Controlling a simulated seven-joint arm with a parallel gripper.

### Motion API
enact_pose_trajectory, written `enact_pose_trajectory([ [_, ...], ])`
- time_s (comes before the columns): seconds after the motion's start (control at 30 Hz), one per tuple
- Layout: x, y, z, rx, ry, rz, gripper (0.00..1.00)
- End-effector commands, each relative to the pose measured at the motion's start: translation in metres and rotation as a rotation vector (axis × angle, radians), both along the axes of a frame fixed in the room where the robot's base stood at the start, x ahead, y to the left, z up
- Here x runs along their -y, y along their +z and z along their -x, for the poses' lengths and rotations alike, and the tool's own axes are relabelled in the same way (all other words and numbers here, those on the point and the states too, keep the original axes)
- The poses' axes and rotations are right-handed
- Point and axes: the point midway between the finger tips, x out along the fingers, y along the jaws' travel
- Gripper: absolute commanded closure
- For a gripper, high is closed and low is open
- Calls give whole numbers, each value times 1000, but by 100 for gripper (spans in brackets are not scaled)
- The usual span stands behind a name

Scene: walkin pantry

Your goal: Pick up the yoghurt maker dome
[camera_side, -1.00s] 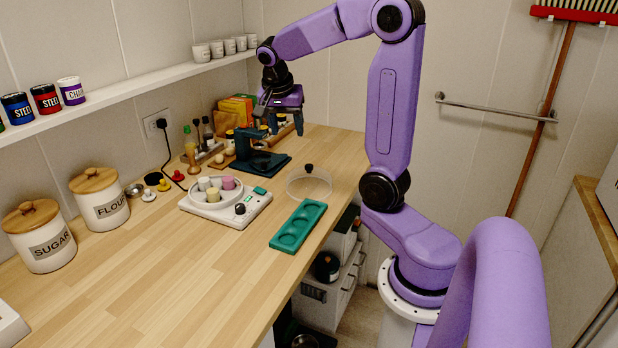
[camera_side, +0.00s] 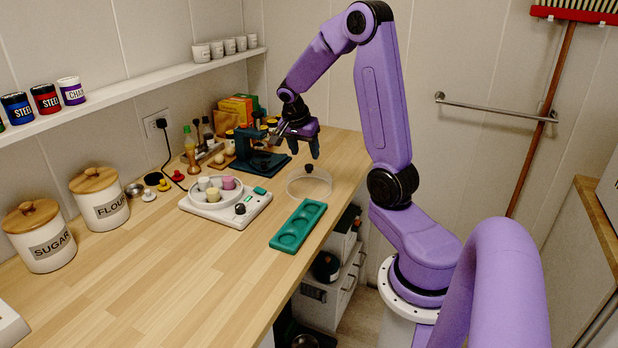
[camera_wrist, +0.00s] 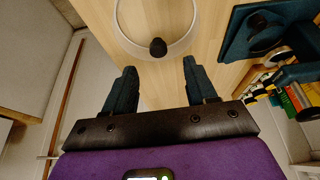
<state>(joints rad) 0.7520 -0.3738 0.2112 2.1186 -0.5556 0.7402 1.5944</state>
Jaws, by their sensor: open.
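The yoghurt maker dome (camera_side: 309,187) is a clear, shallow cover with a black knob on top. It sits on the wooden counter near its right edge, behind the green tray. In the wrist view the dome (camera_wrist: 156,48) shows at the top, its knob just beyond and between my fingertips. My gripper (camera_side: 309,150) is open and empty, pointing down above and slightly behind the dome, apart from it. In the wrist view the gripper's dark fingers (camera_wrist: 160,68) are spread. The yoghurt maker (camera_side: 226,208) is a white base holding several small coloured jars.
A green tray with round hollows (camera_side: 298,226) lies in front of the dome. A dark teal stand (camera_side: 262,160) is behind left, close to my gripper. Bottles and boxes crowd the back wall.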

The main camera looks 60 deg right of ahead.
Motion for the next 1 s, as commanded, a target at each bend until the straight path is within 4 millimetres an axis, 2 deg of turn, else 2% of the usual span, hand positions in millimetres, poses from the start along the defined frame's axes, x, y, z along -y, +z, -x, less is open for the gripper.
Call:
enact_pose_trajectory([
  [0.23, 6, -15, 1, -4, 0, -2, 44],
  [0.53, 21, -50, 2, -3, 0, -1, 44],
  [0.87, 23, -55, 2, 1, 0, 0, 44],
  [0.97, 23, -55, 2, 0, 0, 0, 73],
  [1.0, 23, -55, 2, 0, 0, 0, 86],
])
